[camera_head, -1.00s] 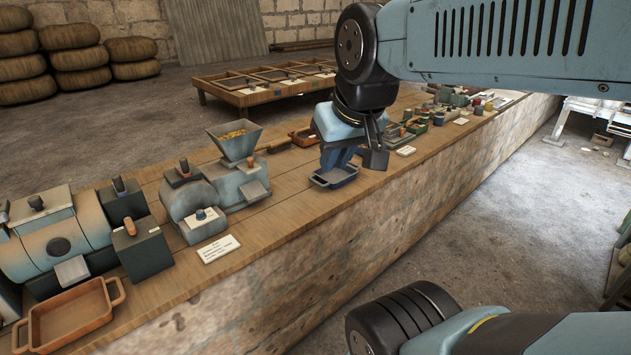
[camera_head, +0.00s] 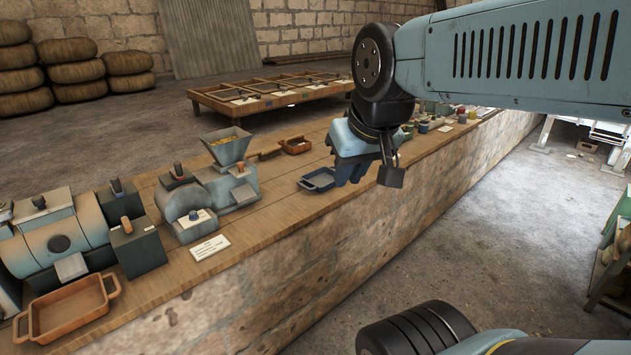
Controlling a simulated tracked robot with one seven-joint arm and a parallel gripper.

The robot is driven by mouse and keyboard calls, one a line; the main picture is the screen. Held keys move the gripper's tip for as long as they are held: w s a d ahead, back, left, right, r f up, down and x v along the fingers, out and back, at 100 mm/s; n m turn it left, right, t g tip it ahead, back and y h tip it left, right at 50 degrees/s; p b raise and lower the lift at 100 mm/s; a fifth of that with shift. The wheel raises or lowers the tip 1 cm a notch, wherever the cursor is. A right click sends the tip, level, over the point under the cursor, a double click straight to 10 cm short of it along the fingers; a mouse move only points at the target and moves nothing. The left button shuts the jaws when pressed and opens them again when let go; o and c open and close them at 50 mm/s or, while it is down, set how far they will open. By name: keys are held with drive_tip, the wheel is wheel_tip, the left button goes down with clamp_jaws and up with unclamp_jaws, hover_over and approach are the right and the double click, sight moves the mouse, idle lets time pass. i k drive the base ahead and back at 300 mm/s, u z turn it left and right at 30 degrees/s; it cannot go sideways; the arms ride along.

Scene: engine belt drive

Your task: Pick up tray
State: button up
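A small blue tray (camera_head: 317,181) with a handle lies on the wooden bench near its front edge. My gripper (camera_head: 352,172) hangs with its fingers pointing down, just to the right of the blue tray in the picture. The fingers partly cover the tray's right end, and I cannot tell whether they touch it. The gap between the fingers is hidden, so open or shut does not show. A larger orange-brown tray (camera_head: 70,309) with handles sits at the bench's near left end, far from my gripper.
Jars (camera_head: 423,126) line the bench farther right.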

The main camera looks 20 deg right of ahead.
sight(321, 179)
drive_tip(key=z, duration=0.05)
drive_tip(key=i, duration=0.9)
drive_tip(key=u, duration=0.1)
